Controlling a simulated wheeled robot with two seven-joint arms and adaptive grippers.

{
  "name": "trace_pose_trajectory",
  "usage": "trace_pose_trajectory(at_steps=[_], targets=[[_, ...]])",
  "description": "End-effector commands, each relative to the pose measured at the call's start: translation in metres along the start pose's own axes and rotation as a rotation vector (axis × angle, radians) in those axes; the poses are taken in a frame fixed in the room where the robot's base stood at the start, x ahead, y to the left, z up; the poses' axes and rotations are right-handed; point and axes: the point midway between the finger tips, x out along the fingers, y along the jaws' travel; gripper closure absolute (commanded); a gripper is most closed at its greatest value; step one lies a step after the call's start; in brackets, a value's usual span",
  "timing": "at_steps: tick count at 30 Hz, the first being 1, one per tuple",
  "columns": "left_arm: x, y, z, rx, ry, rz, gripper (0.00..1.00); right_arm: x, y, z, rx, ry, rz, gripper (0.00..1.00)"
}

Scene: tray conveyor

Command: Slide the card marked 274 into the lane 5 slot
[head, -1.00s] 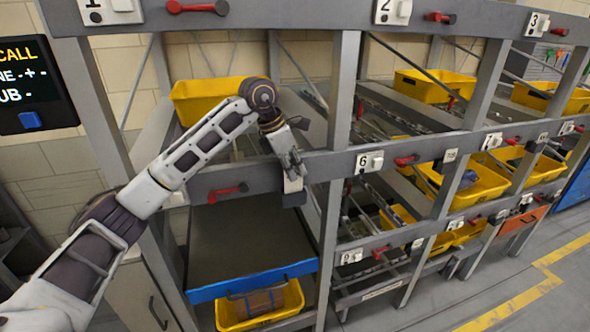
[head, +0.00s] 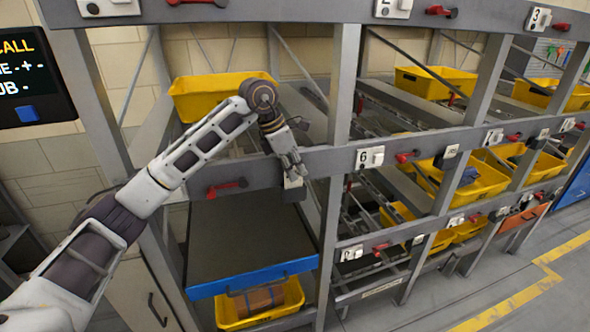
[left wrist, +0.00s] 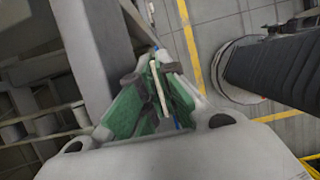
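My left gripper (head: 292,168) is in front of the middle beam of the left rack bay. In the left wrist view its green finger pads (left wrist: 160,82) close on a thin pale card (left wrist: 158,90), seen nearly edge-on. No number on the card can be read. A grey plate (head: 294,183) shows just below the fingertips on the beam. The lane 5 label and slot cannot be made out; my gripper covers that part of the beam. I cannot tell whether the card touches the beam. My right gripper is not in view.
Lane label 6 (head: 369,158) is on the beam to the right. A red handle (head: 227,187) sits left of my gripper. Yellow bins (head: 212,97) stand in several lanes. A blue-edged shelf (head: 250,279) lies below. Open floor is at the right.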

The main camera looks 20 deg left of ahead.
Motion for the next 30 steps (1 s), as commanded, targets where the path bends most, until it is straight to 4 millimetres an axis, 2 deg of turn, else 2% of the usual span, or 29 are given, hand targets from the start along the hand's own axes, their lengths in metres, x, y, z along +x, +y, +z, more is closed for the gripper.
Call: trace_pose_trajectory(at_steps=[30], targets=[[0.015, 0.000, -0.006, 0.000, 0.000, 0.000, 1.00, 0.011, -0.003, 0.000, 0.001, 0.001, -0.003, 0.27]])
